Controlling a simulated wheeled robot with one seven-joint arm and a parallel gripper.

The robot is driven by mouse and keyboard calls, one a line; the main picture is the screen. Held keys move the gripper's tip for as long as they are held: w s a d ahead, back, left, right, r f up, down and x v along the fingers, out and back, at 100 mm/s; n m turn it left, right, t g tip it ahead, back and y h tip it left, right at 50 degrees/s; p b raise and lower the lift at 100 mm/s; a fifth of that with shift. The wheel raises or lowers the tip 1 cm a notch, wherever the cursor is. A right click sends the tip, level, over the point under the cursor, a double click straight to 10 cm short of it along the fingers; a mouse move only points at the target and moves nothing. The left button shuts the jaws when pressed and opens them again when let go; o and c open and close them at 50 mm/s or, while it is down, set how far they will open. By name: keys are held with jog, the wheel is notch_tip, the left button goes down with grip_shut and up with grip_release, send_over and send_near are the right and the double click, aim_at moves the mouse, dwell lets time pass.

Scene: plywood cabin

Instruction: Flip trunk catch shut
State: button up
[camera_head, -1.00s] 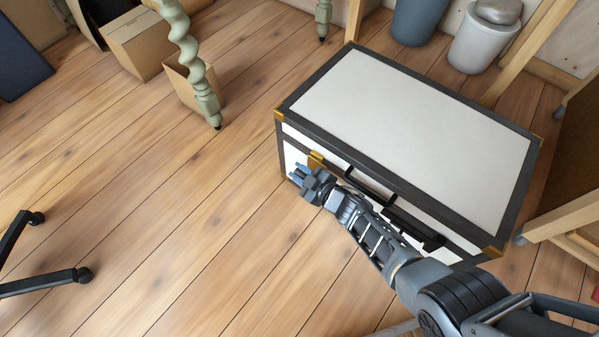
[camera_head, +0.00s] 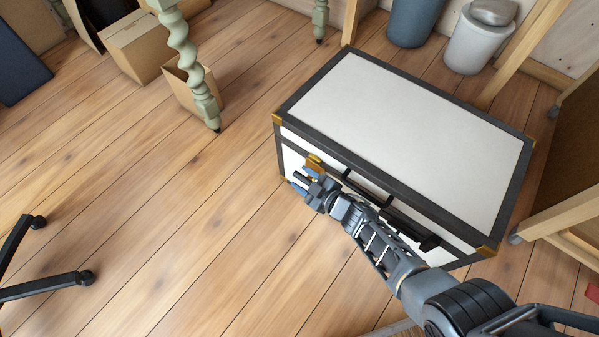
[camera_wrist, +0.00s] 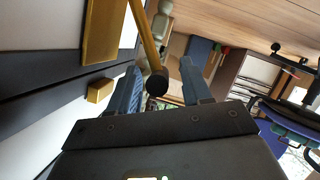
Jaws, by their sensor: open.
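The white trunk (camera_head: 410,125) with dark edging and brass corners stands closed on the floor in the head view. Its brass catch (camera_head: 315,160) is on the front face near the left end, partly hidden by my gripper (camera_head: 305,184). In the wrist view, the catch shows as a brass plate (camera_wrist: 101,32) and a brass lever (camera_wrist: 145,35) with a dark round end, standing out from the trunk. A small brass block (camera_wrist: 99,91) sits on the trunk beside the dark band. My gripper (camera_wrist: 161,72) is open, with the lever's dark end between its fingers; contact is unclear.
A black handle (camera_head: 367,190) is on the trunk front, close to my arm. A green twisted leg (camera_head: 185,60) and cardboard boxes (camera_head: 135,45) stand at upper left. Bins (camera_head: 415,20) stand behind the trunk.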

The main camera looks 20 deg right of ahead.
jog(key=p+v, duration=0.2)
jog(key=v, duration=0.2)
jog(key=shift+r, duration=0.2)
jog(key=shift+s+d, duration=0.2)
jog(key=shift+s, duration=0.25)
jog(key=shift+w, duration=0.1)
jog(key=shift+c, duration=0.3)
